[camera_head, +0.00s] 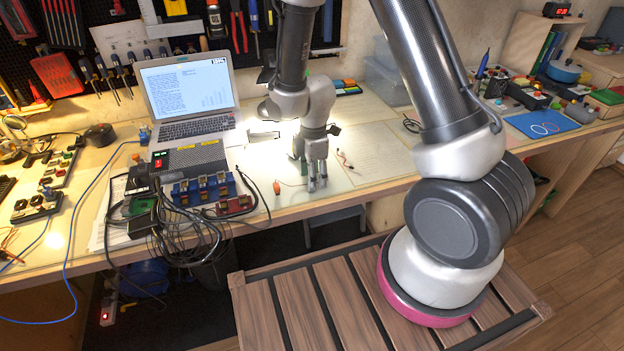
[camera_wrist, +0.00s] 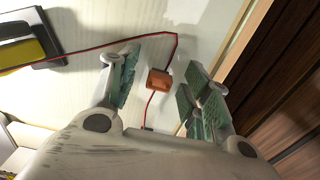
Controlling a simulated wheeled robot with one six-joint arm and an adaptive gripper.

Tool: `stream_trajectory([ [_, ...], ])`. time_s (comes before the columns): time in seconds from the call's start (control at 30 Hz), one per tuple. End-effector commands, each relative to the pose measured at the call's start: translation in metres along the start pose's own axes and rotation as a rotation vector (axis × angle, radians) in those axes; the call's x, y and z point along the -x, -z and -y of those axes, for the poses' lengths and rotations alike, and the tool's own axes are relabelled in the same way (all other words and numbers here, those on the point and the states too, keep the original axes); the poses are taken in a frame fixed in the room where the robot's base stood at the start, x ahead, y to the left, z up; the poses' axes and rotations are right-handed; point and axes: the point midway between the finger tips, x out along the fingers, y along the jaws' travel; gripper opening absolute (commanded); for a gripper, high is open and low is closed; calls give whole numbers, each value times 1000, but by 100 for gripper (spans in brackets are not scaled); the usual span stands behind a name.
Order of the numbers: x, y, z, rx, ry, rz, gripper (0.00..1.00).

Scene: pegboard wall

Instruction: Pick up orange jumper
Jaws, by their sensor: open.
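The orange jumper (camera_wrist: 159,80) is a small orange block with a thin red wire, lying on the pale bench top. In the wrist view it shows between the two finger pads of my gripper (camera_wrist: 166,92), with clear gaps on both sides. In the head view a small orange piece (camera_head: 277,187), seemingly the same jumper, lies near the bench's front edge. There my gripper (camera_head: 317,184) hangs fingers down, to the right of it. My gripper is open and empty. Its height above the bench is hard to tell.
A laptop (camera_head: 188,95) stands behind to the left. A tangle of black cables (camera_head: 190,235) and a row of blue modules (camera_head: 203,190) lie left of the jumper. The front edge of the bench (camera_head: 330,205) is close. Small wired parts (camera_head: 345,160) lie to the right.

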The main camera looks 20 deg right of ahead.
Motion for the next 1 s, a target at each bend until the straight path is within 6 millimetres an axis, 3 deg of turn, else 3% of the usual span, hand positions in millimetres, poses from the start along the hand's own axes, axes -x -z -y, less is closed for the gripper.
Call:
stream_trajectory([
  [0.1, 0, 0, 0, 0, 0, 0, 45],
  [0.3, 0, 0, 0, 0, 0, 0, 11],
  [0.73, 5, 0, 0, 0, -2, -1, 11],
  [0.87, 21, 0, -1, 0, -4, -1, 11],
  [1.0, 51, 1, -1, 0, -6, -2, 11],
])
